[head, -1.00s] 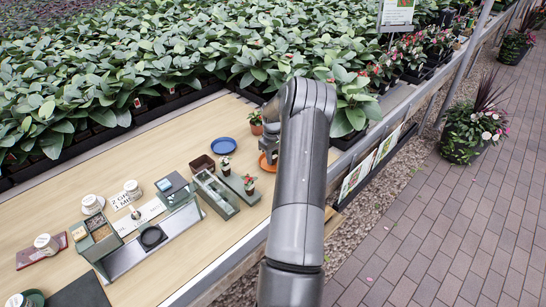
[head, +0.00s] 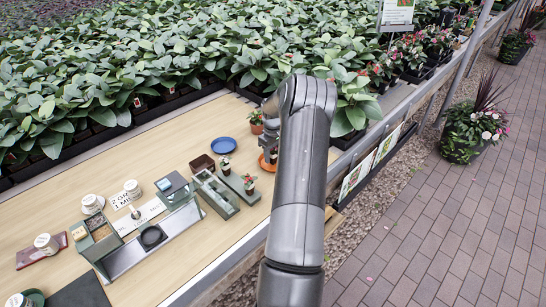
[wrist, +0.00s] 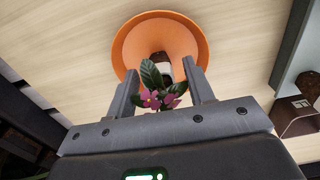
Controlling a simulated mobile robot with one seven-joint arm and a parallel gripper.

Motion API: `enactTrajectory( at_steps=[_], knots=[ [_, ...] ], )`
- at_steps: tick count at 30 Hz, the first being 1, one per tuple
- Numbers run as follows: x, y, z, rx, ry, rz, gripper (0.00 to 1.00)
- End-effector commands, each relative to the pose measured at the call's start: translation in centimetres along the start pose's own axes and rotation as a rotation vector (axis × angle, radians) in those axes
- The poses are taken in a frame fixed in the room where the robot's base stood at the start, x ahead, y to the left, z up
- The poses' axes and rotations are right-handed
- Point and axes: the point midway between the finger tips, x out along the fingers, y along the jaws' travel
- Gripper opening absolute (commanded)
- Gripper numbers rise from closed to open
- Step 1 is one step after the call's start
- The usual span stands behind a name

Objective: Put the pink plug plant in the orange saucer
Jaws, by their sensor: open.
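The pink plug plant (wrist: 163,97), with green leaves and small pink flowers, shows in the wrist view between the two fingers of my gripper (wrist: 162,88). The fingers are apart, one on each side of the plant. The base of the plant overlaps the middle of the orange saucer (wrist: 130,45), and the leaves hide part of the dish; whether the plant touches the saucer is hard to tell. In the head view the orange saucer (head: 263,163) is largely hidden behind my arm, and the plant cannot be made out there.
A blue saucer (head: 223,146) lies left of the orange one. A terracotta pot plant (head: 256,122) stands behind. Dense foliage fills the back.

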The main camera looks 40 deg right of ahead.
Motion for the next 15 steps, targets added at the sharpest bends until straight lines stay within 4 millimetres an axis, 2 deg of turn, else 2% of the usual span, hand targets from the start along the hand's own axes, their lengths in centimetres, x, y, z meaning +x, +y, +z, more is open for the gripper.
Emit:
enactTrajectory(
  at_steps=[9,15],
  knots=[
    [-7.0,0.0,-0.1,-0.001,0.003,0.004,0.48],
    [-9.8,0.0,0.0,-0.001,0.001,0.003,0.48]
  ],
)
